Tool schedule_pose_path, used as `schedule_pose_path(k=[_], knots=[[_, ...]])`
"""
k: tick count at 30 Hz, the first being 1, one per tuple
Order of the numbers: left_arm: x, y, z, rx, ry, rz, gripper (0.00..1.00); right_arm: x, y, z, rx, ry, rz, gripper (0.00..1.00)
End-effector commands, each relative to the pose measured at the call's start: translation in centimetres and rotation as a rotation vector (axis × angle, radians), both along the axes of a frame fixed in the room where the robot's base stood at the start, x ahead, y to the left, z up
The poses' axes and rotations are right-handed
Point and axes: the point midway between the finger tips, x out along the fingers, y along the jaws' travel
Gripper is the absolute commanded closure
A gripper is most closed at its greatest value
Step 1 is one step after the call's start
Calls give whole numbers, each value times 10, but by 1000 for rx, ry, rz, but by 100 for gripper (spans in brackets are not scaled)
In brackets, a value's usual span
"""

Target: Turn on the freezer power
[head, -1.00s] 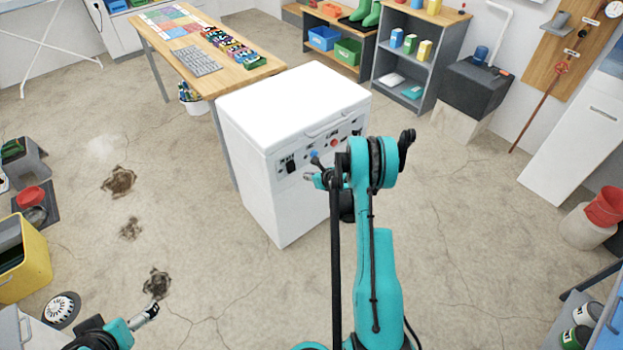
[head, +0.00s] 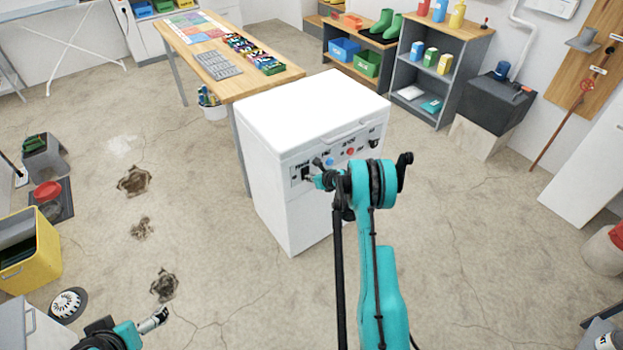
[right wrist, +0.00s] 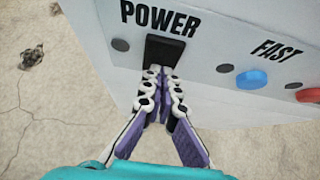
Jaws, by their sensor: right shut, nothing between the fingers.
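The white chest freezer (head: 285,215) stands in the middle of the head view with its lid closed. Its front panel carries a black power switch (right wrist: 165,50) under the word POWER in the right wrist view, with a dark round light to its left. My right gripper (right wrist: 160,88) is shut and empty, its fingertips at the lower edge of the switch; I cannot tell if they touch it. In the head view my right gripper (head: 314,181) is at the panel's left end. My left gripper (head: 160,314) is at the lower left, far from the freezer; its jaws are too small to judge.
A blue button (right wrist: 251,80) marked FAST and a red button (right wrist: 309,95) sit right of the switch. A wooden table (head: 262,86) stands close behind the freezer on the left. Shelves (head: 432,62) line the back wall. The floor left of the freezer is mostly open.

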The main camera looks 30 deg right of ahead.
Motion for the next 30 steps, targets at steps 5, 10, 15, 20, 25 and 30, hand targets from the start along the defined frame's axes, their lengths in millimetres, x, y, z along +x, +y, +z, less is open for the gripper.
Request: schedule_pose_path(k=[5, 10, 15, 20, 25, 30], knots=[[0, 0, 0, 0, 0, 0, 0, 3, 0, -2, 0, -2, 0, 100], [0, 0, 0, 0, 0, 0, 0, 3, 0, 0, 0, -3, 0, 100], [0, 0, 3, 0, 0, 0, 0, 4, 1, 8, 1, -4, -1, 100], [0, 0, 5, 0, 0, 0, 0, 4, 1, 15, 1, -6, -1, 100], [0, 0, 5, 0, 0, 0, 0, 4, 1, 16, 1, -5, -1, 100], [0, 0, 5, 0, 0, 0, 0, 4, 1, 15, 2, -4, 0, 100]])
